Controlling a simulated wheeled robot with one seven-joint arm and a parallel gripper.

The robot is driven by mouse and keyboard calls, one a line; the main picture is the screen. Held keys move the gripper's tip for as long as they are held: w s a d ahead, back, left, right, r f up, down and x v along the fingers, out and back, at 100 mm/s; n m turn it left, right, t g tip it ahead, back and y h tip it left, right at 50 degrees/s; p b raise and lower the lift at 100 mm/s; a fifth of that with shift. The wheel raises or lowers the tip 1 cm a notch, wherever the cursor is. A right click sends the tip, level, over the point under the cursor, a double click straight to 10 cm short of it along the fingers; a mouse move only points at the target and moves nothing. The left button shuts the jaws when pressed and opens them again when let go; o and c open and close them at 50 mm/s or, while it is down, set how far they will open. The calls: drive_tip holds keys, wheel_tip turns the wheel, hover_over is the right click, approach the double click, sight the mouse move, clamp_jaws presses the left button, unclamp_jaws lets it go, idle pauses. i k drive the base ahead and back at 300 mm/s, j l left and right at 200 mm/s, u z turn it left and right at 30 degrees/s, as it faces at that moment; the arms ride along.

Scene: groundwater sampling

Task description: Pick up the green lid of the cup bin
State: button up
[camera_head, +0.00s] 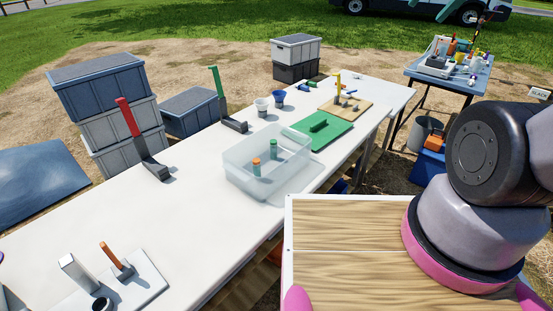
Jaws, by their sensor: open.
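The green lid (318,133) is a flat green panel with a raised dark green bar handle on top. It lies flat on the long white table, beyond and to the right of a clear plastic bin (238,170). The bin stands open on the table, and two small containers with orange and green tops show inside it. I cannot tell for sure that this is the cup bin. My arm fills the right side of the head view, but its gripper is outside the picture. Nothing covers the lid.
A white cup (261,108) and a blue cup (279,99) stand behind the bin. A wooden board (346,106) with small tools lies beyond the lid. A red-handled stand (143,150) and a green-handled stand (227,115) are at left.

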sight(323, 127)
drive_tip(key=i+l+u, duration=0.1)
drive_tip(key=i+l, duration=0.35)
drive_tip(key=l, duration=0.15)
drive_tip(key=i+l+u, duration=0.25)
drive_tip(key=i+l, duration=0.2)
drive_tip(key=l, duration=0.25)
drive_tip(key=i+l+u, duration=0.1)
drive_tip(key=l, duration=0.25)
drive_tip(key=i+l, duration=0.3)
drive_tip(key=i+l+u, duration=0.15)
drive_tip(key=l, duration=0.3)
drive_tip(key=i+l+u, duration=0.1)
drive_tip(key=l, duration=0.3)
drive_tip(key=i, duration=0.1)
